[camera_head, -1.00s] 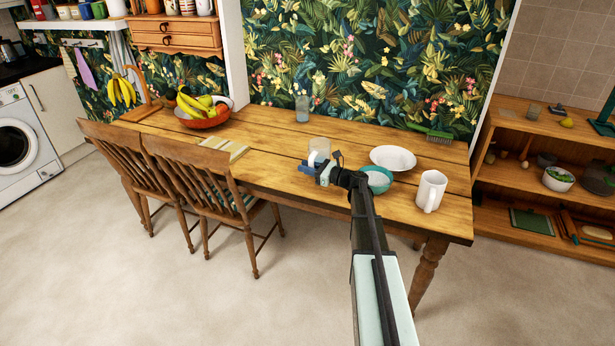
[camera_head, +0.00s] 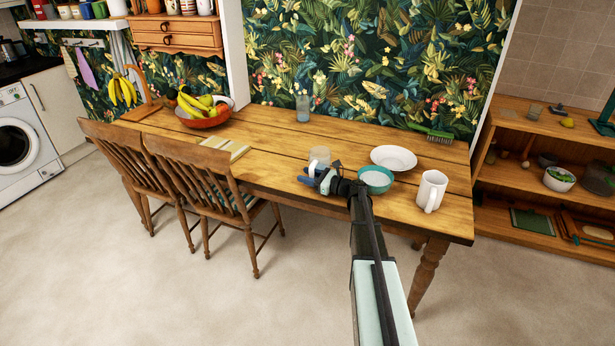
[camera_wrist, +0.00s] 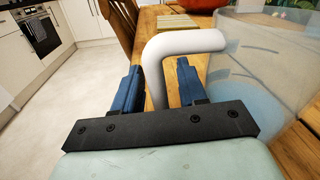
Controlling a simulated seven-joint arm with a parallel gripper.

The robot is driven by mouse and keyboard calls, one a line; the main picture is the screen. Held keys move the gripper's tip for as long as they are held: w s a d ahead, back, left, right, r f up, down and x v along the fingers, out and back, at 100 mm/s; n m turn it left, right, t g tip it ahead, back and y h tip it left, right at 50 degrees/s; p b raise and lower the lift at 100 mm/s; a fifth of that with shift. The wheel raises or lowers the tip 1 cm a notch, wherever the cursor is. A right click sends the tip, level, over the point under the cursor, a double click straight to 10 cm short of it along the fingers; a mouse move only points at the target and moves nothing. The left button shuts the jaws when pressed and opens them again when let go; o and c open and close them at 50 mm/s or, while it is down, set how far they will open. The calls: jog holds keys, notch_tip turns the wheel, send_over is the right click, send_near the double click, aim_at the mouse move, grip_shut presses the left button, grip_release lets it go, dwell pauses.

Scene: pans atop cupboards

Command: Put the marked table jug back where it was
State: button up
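A clear glass jug (camera_head: 316,156) with a white handle stands on the wooden table (camera_head: 270,140), near its front edge and left of the teal bowl. In the wrist view its see-through body (camera_wrist: 262,75) fills the right side, and its thick white handle (camera_wrist: 157,75) bends down between my fingers. My gripper (camera_head: 320,178) is at the front of the jug. Its blue fingers are apart on either side of the handle, with a gap on the right; contact on the left is unclear. The handle's lower part is hidden behind my gripper. I see no clear marking on the jug.
Right of the jug are a teal bowl (camera_head: 375,179), a white plate (camera_head: 394,158) and a white mug-like jug (camera_head: 432,190). A glass (camera_head: 302,108) and a green brush (camera_head: 431,133) are at the back. A fruit bowl (camera_head: 205,119) and chairs (camera_head: 205,180) are left.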

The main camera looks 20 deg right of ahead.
jog(key=shift+o, duration=0.3)
jog(key=shift+r, duration=0.15)
jog(key=v, duration=0.7)
jog(key=shift+s+d, duration=0.2)
jog(key=shift+s+a, duration=0.1)
